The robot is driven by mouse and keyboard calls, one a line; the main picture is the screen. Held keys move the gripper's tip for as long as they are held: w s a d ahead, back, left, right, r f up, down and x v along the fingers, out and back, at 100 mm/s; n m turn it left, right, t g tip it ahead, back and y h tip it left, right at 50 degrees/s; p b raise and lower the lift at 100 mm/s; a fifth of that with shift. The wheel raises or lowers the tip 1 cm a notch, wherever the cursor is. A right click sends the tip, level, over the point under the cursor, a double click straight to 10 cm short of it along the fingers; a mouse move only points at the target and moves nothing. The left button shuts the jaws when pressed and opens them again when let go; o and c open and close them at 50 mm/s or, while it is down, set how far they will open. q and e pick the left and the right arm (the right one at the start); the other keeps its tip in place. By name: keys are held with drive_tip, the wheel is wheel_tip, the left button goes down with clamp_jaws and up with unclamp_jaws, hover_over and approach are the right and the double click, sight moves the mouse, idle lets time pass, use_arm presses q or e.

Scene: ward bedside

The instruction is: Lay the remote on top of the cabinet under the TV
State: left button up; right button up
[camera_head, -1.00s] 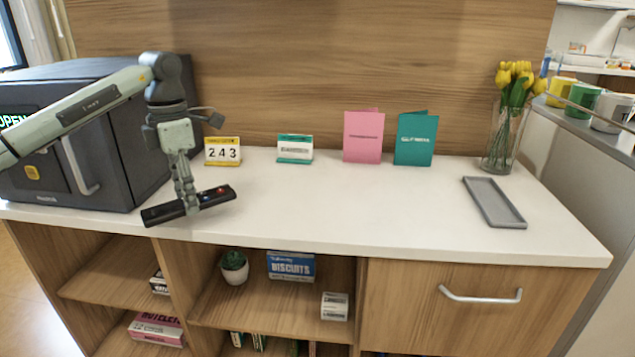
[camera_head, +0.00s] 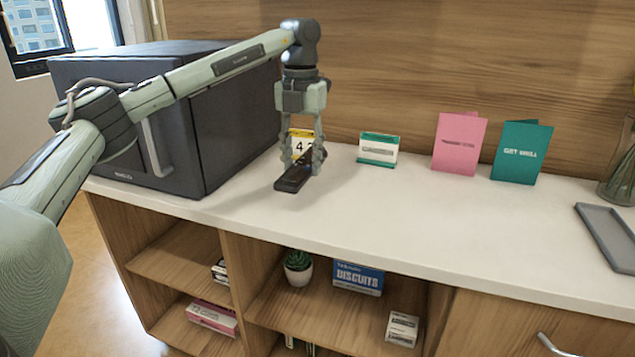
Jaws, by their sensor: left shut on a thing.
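The black remote (camera_head: 293,179) is held in my left gripper (camera_head: 303,160), whose fingers close around it from above. The remote is over the white top of the wooden cabinet (camera_head: 400,218), just right of the dark box-shaped appliance. It is low over the top; I cannot tell whether it touches. Its buttons are partly hidden by the fingers. No TV shows in this view. My right gripper is not in view.
The dark appliance (camera_head: 215,130) stands close left. Behind the gripper is a yellow number sign (camera_head: 297,134), partly hidden. The front middle of the top is clear.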

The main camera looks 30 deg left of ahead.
sight(313, 197)
use_arm(q)
drive_tip(key=shift+w+d+f, duration=0.5)
drive_tip(key=shift+d+f, duration=0.05)
drive_tip(key=shift+d, duration=0.25)
drive_tip(key=shift+d+f, duration=0.1)
drive_tip(key=shift+f, duration=1.95)
drive_tip(key=o, duration=1.2)
drive_tip(key=shift+f, duration=0.15)
